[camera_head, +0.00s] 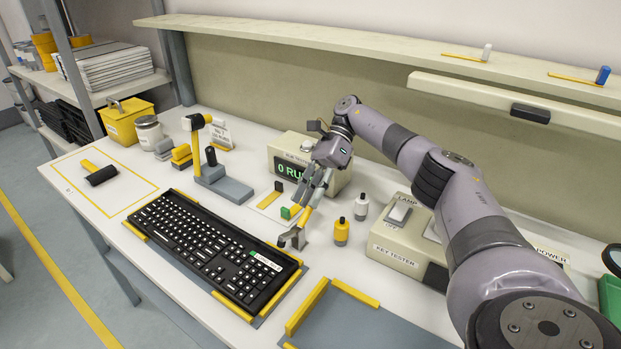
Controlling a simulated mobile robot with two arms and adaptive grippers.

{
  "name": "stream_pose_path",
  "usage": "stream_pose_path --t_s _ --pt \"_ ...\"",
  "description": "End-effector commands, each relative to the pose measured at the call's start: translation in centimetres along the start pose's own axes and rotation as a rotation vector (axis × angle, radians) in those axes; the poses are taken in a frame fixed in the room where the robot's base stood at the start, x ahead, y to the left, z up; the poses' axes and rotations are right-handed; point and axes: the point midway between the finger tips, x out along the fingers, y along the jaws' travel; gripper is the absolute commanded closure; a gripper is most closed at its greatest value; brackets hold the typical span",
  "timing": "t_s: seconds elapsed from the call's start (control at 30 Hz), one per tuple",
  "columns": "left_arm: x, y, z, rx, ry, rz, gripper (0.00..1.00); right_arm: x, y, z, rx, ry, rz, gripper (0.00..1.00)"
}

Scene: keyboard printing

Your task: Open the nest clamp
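A black keyboard (212,243) lies in a nest, a grey plate with yellow edge strips (229,306). What looks like the nest clamp (293,238) stands at the keyboard's right back corner, a grey piece with a yellow handle slanting up to the right. My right gripper (311,197) reaches down from above, its fingers at the upper part of this handle. The fingers hide part of the handle, and I cannot tell whether they grip it. My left gripper is not in view.
A counter box (344,178) stands behind my gripper. A grey tray (366,327) with yellow edges lies in front. A roller (101,176) lies far left.

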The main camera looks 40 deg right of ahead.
Motion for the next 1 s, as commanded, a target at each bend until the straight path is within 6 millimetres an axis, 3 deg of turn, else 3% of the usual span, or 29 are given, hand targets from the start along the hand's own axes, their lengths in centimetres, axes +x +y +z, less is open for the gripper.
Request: stream_pose_path --t_s 0.2,0.4,1.0 --pt "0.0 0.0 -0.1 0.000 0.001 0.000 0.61 -2.3 1.8 2.6 0.000 0.001 -0.003 0.65" --pt "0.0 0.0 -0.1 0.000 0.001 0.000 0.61 -3.3 2.7 4.0 0.000 0.001 0.000 0.65" --pt "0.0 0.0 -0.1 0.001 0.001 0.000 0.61 -3.7 3.1 4.5 0.002 0.000 0.000 0.65"
